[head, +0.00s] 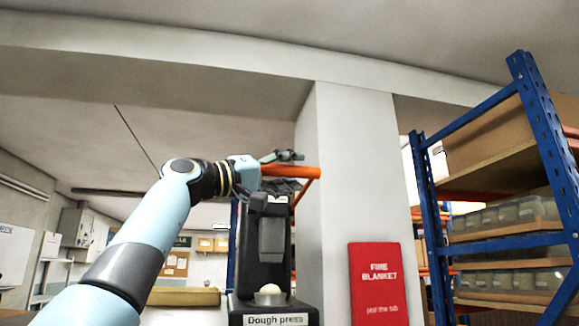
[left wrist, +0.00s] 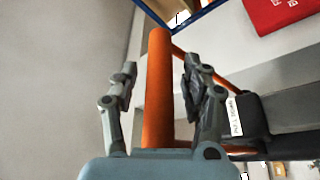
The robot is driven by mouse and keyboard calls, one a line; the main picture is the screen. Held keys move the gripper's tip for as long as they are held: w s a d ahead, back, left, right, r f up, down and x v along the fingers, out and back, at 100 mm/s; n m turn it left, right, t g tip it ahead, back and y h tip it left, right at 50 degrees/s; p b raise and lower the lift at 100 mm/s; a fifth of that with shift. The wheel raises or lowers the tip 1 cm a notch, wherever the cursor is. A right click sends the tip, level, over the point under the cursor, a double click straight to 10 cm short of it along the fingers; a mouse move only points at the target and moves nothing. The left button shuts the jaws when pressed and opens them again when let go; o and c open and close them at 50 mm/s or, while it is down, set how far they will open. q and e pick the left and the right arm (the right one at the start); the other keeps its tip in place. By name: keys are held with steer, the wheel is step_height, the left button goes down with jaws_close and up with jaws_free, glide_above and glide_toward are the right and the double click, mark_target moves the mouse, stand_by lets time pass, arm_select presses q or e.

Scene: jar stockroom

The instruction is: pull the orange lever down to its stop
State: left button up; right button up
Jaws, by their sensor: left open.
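The orange lever (head: 292,171) is at the top of a black press labelled "Dough press" (head: 272,240). Its thick bar runs sideways and a thinner orange arm joins it at the right. My left gripper (head: 286,170) is open at the bar, one finger above it and one below in the head view. In the left wrist view the lever bar (left wrist: 158,90) lies between the two open fingers (left wrist: 157,85), with gaps visible on both sides. A small pale ball sits in a cup (head: 269,295) at the press's base. My right gripper is not in view.
A pale pillar (head: 355,190) stands close behind and right of the press, with a red fire blanket box (head: 378,284) on it. A blue shelf rack (head: 432,215) with bins stands at the right. Space left of the press is open.

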arm_select(q)
jaws_close()
stand_by(0.4)
step_height(320, 180, down, 14)
steer(key=w+m+g+h+b, duration=0.1)
steer(key=m+b, duration=0.4)
steer(key=b, duration=1.1)
steer(key=shift+w+a+m+h+b, duration=0.4)
steer(key=shift+w, duration=0.1)
